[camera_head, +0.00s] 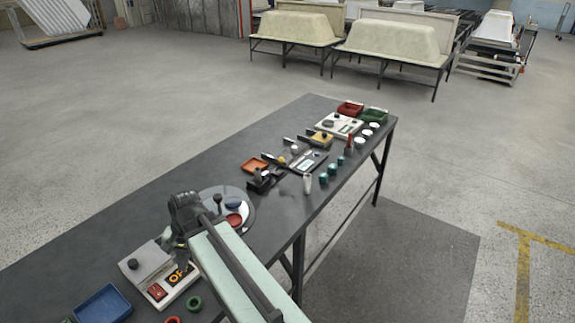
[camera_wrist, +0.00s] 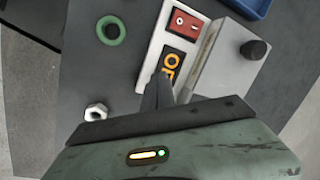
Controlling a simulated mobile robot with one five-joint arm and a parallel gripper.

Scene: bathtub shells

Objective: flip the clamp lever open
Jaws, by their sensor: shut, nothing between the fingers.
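My gripper (camera_head: 180,243) is low over the near-left end of the dark table. In the wrist view my gripper (camera_wrist: 159,90) is shut and empty, its tips over the edge of a pale control panel (camera_wrist: 150,65). That panel has a red rocker switch (camera_wrist: 184,22) and a black label with orange letters (camera_wrist: 172,66). A grey box with a black knob (camera_wrist: 254,50) stands beside it. I cannot clearly pick out the clamp lever; a small dark fixture (camera_head: 262,180) farther along the table may carry it. Contact between the fingertips and panel cannot be told.
A round grey plate (camera_head: 247,214) with small items lies just beyond my gripper. A blue tray (camera_head: 103,304), a green ring (camera_head: 194,303) and a metal nut (camera_wrist: 96,112) lie nearby. Several trays and devices fill the table's far end. Bare tabletop (camera_head: 110,225) lies left.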

